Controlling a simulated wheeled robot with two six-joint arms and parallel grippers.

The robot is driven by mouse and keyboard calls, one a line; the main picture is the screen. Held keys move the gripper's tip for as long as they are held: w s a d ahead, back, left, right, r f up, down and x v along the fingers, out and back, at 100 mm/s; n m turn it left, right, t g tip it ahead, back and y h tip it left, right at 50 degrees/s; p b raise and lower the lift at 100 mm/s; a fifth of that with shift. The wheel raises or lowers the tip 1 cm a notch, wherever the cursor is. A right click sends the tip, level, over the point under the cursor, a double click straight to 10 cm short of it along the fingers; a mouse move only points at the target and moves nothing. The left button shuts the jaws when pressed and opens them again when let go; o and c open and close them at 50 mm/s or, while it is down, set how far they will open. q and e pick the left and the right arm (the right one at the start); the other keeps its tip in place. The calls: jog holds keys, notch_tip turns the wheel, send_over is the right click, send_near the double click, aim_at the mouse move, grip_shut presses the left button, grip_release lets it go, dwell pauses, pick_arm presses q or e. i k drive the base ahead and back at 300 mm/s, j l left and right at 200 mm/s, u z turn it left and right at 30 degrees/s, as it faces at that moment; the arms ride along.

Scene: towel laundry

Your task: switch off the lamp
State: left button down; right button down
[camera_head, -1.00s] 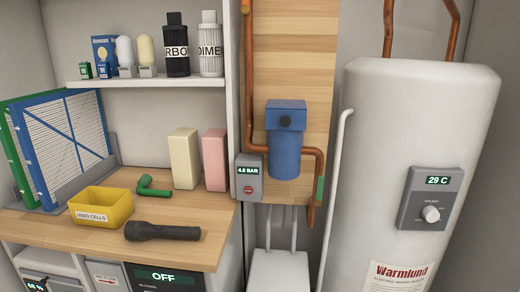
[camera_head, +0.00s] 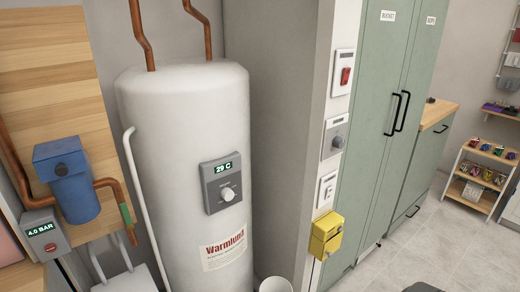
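No lamp can be made out in this view. On the narrow wall end beside the green cabinet are a white plate with a red switch (camera_head: 345,76), a plate with a grey round knob (camera_head: 338,142) below it, and a small white switch plate (camera_head: 327,190) lower down. Their labels are too small to read, so I cannot tell whether any belongs to a lamp. A yellow box (camera_head: 326,236) is fixed under them. Neither gripper shows.
A white water heater (camera_head: 185,110) reading 29 C stands left of the wall end. Tall green cabinets (camera_head: 375,90) stand right of it. A shelf rack (camera_head: 484,172) with small colourful items is at the far right. Tiled floor (camera_head: 450,235) is open in front of the cabinets.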

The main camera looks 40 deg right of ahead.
aim_at(329, 190)
jog(key=z, duration=1.85)
